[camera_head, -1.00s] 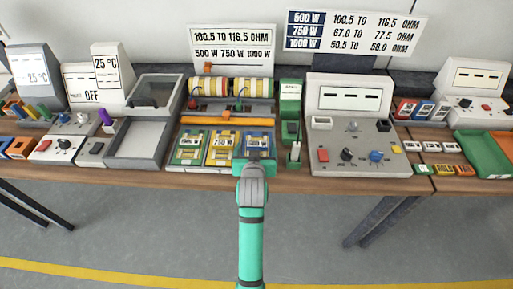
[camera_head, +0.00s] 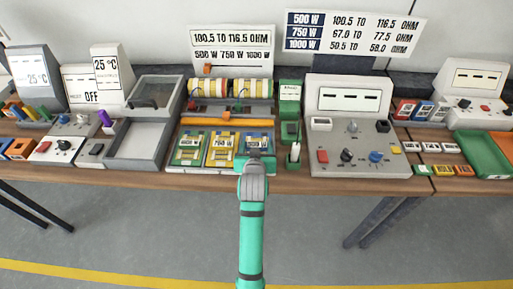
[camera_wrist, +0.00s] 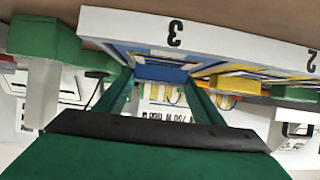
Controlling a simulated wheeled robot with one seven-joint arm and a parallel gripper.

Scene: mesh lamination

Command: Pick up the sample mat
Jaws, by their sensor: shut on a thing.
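Three mats lie side by side on the white holder (camera_head: 180,168) at the front of the table: green (camera_head: 190,148), yellow (camera_head: 223,148) and blue (camera_head: 250,138). My gripper (camera_head: 258,153) is at the front edge of the blue mat, the right-hand one, labelled 1000 W. In the wrist view my gripper (camera_wrist: 160,84) has its two green fingers on either side of the blue mat's blue front piece (camera_wrist: 160,72), under the number 3 on the holder. It is shut on that piece. My gripper hides part of the blue mat's front in the head view. The mat still rests in its slot.
Behind the mats are an orange bar (camera_head: 225,122) and striped rolls (camera_head: 215,88). A green stand with a white bottle (camera_head: 295,152) is close on the right, beside a grey meter console (camera_head: 320,140). A grey open tray (camera_head: 135,145) stands left. Free floor lies in front.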

